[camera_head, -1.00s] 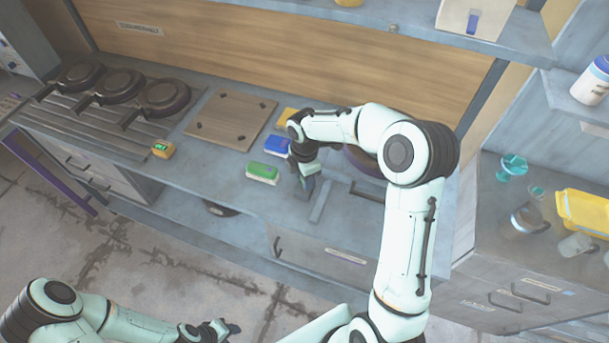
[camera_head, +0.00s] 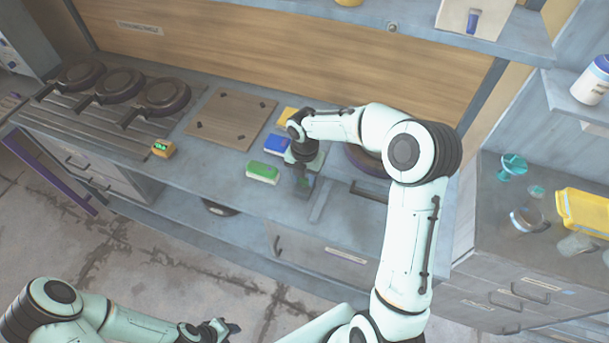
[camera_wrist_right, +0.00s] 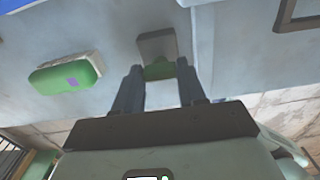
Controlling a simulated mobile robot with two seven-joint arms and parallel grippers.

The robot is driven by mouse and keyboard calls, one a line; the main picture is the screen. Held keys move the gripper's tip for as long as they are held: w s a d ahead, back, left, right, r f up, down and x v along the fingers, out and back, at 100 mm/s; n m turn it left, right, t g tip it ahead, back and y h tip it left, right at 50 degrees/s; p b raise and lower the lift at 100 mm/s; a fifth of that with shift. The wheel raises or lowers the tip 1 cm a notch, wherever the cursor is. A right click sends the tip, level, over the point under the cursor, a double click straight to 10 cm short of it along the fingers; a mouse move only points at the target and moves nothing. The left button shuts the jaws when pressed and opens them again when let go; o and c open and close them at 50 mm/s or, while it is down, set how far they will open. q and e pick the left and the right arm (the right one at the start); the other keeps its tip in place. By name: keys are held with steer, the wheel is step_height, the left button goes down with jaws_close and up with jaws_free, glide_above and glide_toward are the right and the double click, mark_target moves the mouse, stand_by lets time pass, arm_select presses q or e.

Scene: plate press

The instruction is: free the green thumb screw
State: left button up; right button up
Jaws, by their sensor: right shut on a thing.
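The green thumb screw (camera_wrist_right: 159,70) shows in the right wrist view between my right fingers, at the near side of a small grey block (camera_wrist_right: 157,44). My right gripper (camera_wrist_right: 159,72) is shut on the screw, one dark finger on each side. In the head view, my right gripper (camera_head: 303,186) points down near the counter's front edge, and its fingers and the screw are hard to make out. My left gripper (camera_head: 222,328) is low in the head view, away from the counter; its opening is unclear.
A green-and-white block (camera_head: 262,173) lies left of my right gripper, with a blue one (camera_head: 278,145) behind it. A dark round pan (camera_head: 365,160) is partly behind my right arm.

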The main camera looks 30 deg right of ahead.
stand_by(0.5)
steer(key=o, duration=1.1)
steer(key=shift+c, duration=0.2)
step_height(320, 180, up, 13)
steer(key=shift+r, duration=0.2)
